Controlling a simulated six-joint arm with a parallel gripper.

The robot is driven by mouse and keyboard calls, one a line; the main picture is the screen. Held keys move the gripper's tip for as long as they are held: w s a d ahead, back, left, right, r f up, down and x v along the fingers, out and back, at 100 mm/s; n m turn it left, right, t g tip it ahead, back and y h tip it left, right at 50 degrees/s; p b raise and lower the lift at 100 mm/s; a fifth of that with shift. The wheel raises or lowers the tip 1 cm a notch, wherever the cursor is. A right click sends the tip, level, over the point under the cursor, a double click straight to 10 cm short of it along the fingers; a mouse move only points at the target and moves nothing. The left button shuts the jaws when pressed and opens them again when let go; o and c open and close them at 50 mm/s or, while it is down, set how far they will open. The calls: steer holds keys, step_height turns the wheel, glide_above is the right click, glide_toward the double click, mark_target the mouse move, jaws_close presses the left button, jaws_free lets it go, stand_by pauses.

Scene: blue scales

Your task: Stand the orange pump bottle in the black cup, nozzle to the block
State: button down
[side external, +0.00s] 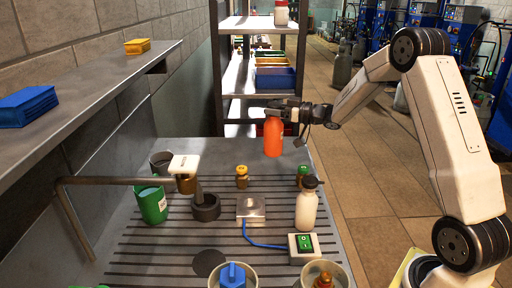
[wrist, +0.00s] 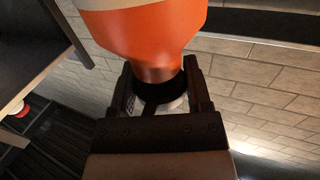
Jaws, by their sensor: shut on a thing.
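My gripper (side external: 280,108) is shut on the neck of the orange pump bottle (side external: 273,138) and holds it upright in the air above the back right of the table. In the wrist view my gripper's fingers (wrist: 160,88) close on the dark neck below the orange body (wrist: 155,35). The nozzle is mostly hidden by the fingers, and I cannot tell its direction. The black cup (side external: 206,212) stands on the slatted table, lower and to the left of the bottle, apart from it. A metal block (side external: 251,209) with a blue cable sits right of the cup.
A shelf rack (side external: 262,90) rises behind the table.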

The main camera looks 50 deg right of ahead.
steer(key=shift+r, duration=0.5)
steer(key=shift+w+a, duration=0.25)
steer(key=shift+a, duration=0.25)
steer(key=shift+w+a, duration=0.25)
steer(key=shift+a, duration=0.2)
steer(key=w+a+y, duration=0.1)
steer(key=w+a, duration=0.2)
steer(key=a, duration=0.8)
steer(key=w+a, duration=0.2)
steer(key=a, duration=0.9)
step_height(320, 180, down, 10)
steer(key=shift+w+n+g, duration=0.15)
steer(key=shift+n+g, duration=0.15)
steer(key=shift+n, duration=0.1)
steer(key=shift+f, duration=0.15)
steer(key=shift+f, duration=2.1)
